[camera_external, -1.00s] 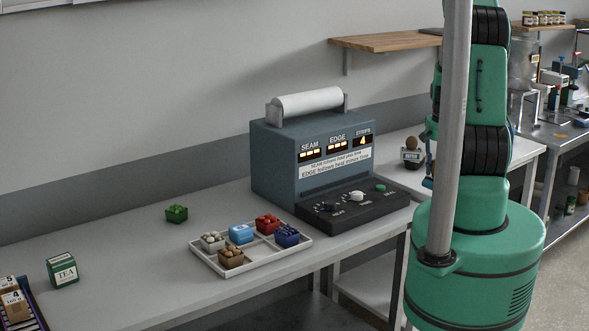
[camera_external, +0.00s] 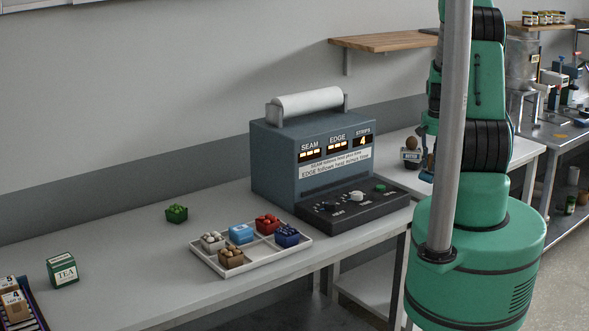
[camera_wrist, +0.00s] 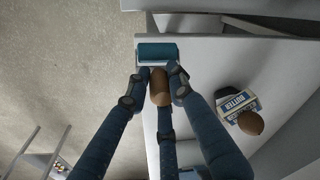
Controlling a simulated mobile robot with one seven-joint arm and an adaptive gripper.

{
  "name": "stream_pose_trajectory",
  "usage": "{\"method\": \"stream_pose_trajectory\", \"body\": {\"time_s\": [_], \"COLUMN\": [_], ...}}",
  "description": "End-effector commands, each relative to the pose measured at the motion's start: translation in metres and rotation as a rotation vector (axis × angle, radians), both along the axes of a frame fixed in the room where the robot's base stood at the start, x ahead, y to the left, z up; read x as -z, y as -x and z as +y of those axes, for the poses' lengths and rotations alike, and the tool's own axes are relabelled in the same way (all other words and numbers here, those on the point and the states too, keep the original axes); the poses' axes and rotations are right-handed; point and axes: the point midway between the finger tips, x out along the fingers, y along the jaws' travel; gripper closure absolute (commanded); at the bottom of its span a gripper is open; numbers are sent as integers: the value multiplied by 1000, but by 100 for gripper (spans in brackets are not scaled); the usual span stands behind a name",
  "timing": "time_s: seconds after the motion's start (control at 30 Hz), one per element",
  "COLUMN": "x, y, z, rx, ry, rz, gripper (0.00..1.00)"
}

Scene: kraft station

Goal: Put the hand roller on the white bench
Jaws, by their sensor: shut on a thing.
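The hand roller (camera_wrist: 158,52) has a teal cylinder and a brown wooden handle. It shows in the wrist view, at the top centre. My gripper (camera_wrist: 160,76) is shut on it, with dark blue fingers around the handle. The roller is near the edge of a white bench top (camera_wrist: 220,65); whether it touches the top or hangs above it, I cannot tell. In the external view the white bench (camera_external: 388,143) stands behind and right of the grey machine. My gripper there is mostly hidden by my column and arm, and the roller is not clearly visible.
A butter box (camera_wrist: 238,103) with a brown round thing on it stands on the bench, right of my gripper; it also shows in the external view (camera_external: 411,156). The grey machine (camera_external: 310,160) and a divided tray (camera_external: 215,267) of small tubs are on the nearer table.

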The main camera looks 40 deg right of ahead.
Motion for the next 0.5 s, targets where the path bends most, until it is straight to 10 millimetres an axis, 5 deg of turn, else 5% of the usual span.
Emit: {"method": "stream_pose_trajectory", "body": {"time_s": [0.5], "x": [6], "y": [-56], "z": [-49], "rx": [0], "ry": [1], "rz": [-1], "gripper": [100]}}
